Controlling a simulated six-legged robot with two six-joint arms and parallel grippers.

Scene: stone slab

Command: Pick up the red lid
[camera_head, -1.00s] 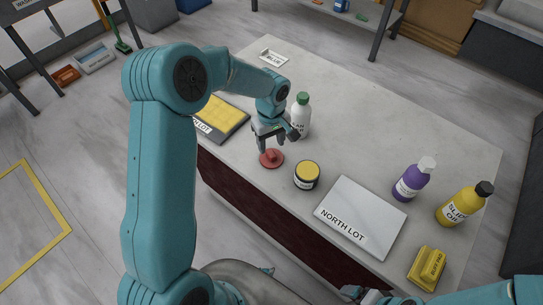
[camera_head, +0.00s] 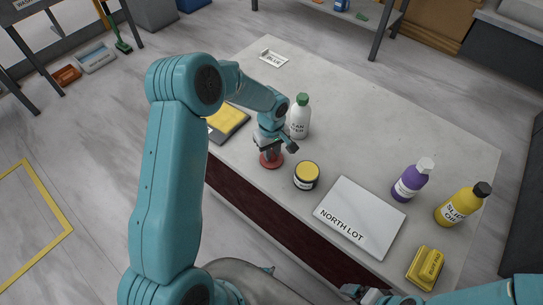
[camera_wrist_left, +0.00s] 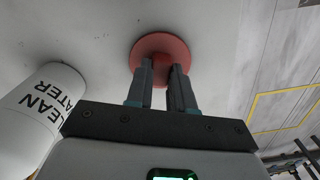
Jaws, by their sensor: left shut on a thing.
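The red lid (camera_head: 272,164) is a round disc near the slab's front left edge, just left of a dark jar with a yellow top. My left gripper (camera_head: 271,153) points down over its middle and is shut on it. In the left wrist view the fingers (camera_wrist_left: 160,72) stand close together against the middle of the lid (camera_wrist_left: 160,44); they hide the part they grip. The lid looks to be at the slab's surface; I cannot tell any gap. Part of my right gripper (camera_head: 368,294) shows at the bottom edge, its jaws unclear.
The yellow-topped jar (camera_head: 306,175) stands close to the lid. A green-capped white bottle (camera_head: 299,120) stands behind, near my left wrist. A NORTH LOT panel (camera_head: 360,218), purple bottle (camera_head: 411,182), yellow bottle (camera_head: 460,206) and yellow block (camera_head: 425,267) are farther right. The slab's back middle is clear.

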